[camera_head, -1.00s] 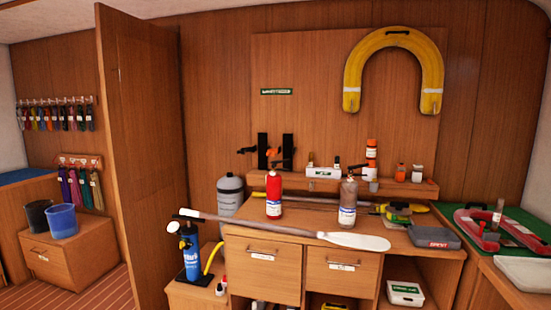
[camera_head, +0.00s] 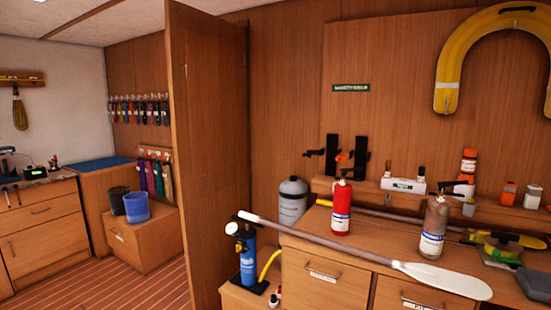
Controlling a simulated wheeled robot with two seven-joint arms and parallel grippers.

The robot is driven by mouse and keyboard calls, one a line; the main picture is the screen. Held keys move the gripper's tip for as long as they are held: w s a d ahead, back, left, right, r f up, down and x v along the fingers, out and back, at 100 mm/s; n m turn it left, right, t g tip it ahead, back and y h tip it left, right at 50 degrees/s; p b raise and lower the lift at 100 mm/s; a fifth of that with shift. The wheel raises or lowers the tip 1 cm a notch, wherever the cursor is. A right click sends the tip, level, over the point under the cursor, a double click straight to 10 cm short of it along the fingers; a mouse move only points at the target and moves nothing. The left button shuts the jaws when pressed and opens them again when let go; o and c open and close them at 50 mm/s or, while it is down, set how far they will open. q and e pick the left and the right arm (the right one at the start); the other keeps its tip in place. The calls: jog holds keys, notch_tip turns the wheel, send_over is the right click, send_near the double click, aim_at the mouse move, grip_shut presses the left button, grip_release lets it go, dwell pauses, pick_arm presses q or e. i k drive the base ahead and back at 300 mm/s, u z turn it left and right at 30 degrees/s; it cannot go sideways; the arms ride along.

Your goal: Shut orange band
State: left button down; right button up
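A black wall bracket (camera_head: 361,152) with two upright bars is fixed to the wood panel right of the picture's middle. Small orange parts (camera_head: 343,156) show at the bracket, which may be the orange band. They are too small to tell whether the band is open or shut. A black piece sticks out to the bracket's left. No extinguisher stands in the bracket. A red extinguisher (camera_head: 341,207) and a dull brown one (camera_head: 434,228) stand upright on the bench in front of it. Neither of my grippers is in view.
A paddle (camera_head: 365,255) lies across the bench front. A grey cylinder (camera_head: 292,201) and a blue pump (camera_head: 247,256) stand to the left. A tall wood partition (camera_head: 207,150) divides the room. Striped floor (camera_head: 115,285) is free at the left.

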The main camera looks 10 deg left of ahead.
aim_at(342, 157)
jog(key=u, duration=0.2)
jog(key=i, duration=1.15)
jog(key=z, duration=0.6)
